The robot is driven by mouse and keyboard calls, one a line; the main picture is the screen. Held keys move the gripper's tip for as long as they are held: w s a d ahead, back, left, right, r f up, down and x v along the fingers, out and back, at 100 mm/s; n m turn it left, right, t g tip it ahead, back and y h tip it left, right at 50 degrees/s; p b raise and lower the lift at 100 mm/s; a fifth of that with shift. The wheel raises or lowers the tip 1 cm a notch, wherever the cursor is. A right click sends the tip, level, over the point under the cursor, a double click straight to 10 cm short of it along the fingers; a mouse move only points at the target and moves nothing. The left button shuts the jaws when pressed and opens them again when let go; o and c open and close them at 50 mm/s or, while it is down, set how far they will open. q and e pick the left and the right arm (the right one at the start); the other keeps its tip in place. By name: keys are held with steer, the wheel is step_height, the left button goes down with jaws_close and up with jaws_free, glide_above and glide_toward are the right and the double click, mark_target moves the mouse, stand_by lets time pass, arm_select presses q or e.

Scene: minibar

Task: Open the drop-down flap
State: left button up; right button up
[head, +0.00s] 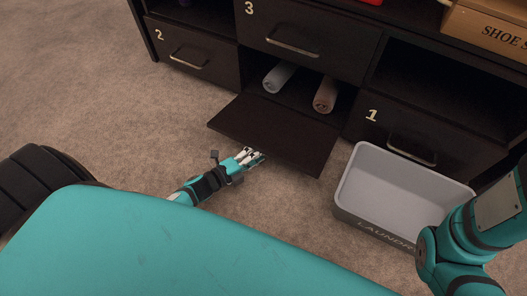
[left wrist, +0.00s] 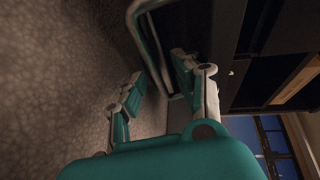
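The dark drop-down flap (head: 275,135) hangs folded down, about level, in front of an open compartment below drawer 3. My left gripper (head: 254,157) is at the flap's front edge, low over the carpet. In the left wrist view its two fingers (left wrist: 156,88) stand apart, with a metal bar handle (left wrist: 150,42) running between them. Whether the fingers touch the bar is unclear. The handle is hidden in the head view. My right arm enters at the right, its gripper out of view.
Two rolled towels, one pale (head: 279,77) and one brownish (head: 326,94), lie in the compartment. A grey laundry bin (head: 345,205) stands right of the flap. Drawers 2 (head: 190,50) and 1 (head: 395,125) flank it. Open carpet lies to the left.

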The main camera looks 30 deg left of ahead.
arm_select(q)
steer(key=v, duration=0.9)
steer(key=shift+s+a, duration=0.1)
steer(key=shift+s, duration=0.05)
